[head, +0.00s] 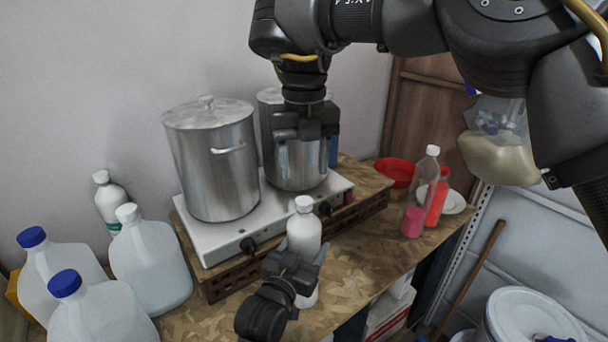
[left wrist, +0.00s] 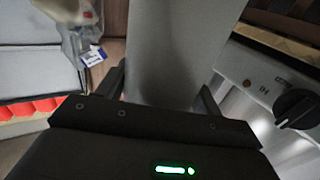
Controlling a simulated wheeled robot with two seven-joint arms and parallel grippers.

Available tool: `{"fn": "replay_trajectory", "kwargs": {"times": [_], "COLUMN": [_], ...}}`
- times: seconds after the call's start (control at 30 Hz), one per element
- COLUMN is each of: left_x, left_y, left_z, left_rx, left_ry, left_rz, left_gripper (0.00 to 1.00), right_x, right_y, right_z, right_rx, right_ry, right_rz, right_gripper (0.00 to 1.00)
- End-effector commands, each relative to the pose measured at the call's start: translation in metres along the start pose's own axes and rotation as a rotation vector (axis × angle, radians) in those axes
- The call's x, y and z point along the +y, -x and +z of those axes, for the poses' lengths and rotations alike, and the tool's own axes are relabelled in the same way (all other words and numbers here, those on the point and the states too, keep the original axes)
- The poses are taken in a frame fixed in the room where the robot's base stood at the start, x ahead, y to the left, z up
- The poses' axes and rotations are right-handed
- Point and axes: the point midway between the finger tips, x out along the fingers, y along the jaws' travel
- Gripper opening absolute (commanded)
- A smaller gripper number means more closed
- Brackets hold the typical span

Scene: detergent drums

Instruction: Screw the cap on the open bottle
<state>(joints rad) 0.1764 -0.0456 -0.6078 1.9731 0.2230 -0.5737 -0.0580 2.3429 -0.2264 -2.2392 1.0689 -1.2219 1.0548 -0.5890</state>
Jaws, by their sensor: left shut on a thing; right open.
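A white bottle (head: 304,232) stands upright at the front edge of the wooden counter. My left gripper (head: 295,268) is shut around its lower body. In the left wrist view the bottle's pale side (left wrist: 172,55) rises between the two fingers. A white cap (head: 304,203) shows at the bottle's top; I cannot tell whether it is screwed down or only resting there. My right gripper (head: 305,130) is open, points down and hangs well above the bottle, in front of the rear pot. Nothing shows between its fingers.
Two steel pots (head: 215,165) (head: 297,160) stand on a white hot plate (head: 225,248) behind the bottle. Several jugs (head: 150,262) crowd the left. A clear bottle with pink liquid (head: 414,220), a red bottle (head: 437,200) and a red bowl (head: 396,172) stand at right.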

Motion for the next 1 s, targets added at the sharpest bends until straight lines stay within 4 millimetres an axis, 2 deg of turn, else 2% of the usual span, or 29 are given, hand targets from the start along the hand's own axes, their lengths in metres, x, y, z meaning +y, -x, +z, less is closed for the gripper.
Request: {"fn": "replay_trajectory", "kwargs": {"times": [0.27, 0.3, 0.47, 0.8, 0.87, 1.0], "left_x": [0.0, 0.0, 0.0, 0.0, 0.0, 0.0], "left_y": [0.0, 0.0, 0.0, 0.003, 0.009, 0.032], "left_z": [-0.001, -0.001, -0.001, 0.001, 0.002, 0.004], "left_rx": [0.001, 0.001, 0.001, 0.0, 0.001, 0.001], "left_ry": [0.001, 0.001, 0.0, 0.0, 0.0, 0.002], "left_rz": [0.0, 0.0, 0.0, 0.0, 0.0, 0.0], "left_gripper": [0.02, 0.7, 0.91, 0.91, 0.91, 0.91], "right_x": [0.0, 0.0, 0.0, 0.0, 0.0, 0.0], "right_y": [0.002, 0.002, 0.002, -0.001, -0.003, -0.012], "right_z": [0.0, 0.0, 0.0, 0.0, 0.0, 0.0], "right_rx": [0.0, 0.0, 0.0, 0.0, 0.0, 0.0], "right_ry": [0.0, 0.001, 0.001, 0.001, 0.001, 0.001], "right_rz": [-0.001, -0.001, 0.0, 0.0, 0.0, 0.0], "right_gripper": [0.55, 0.55, 0.55, 0.55, 0.55, 0.55]}}
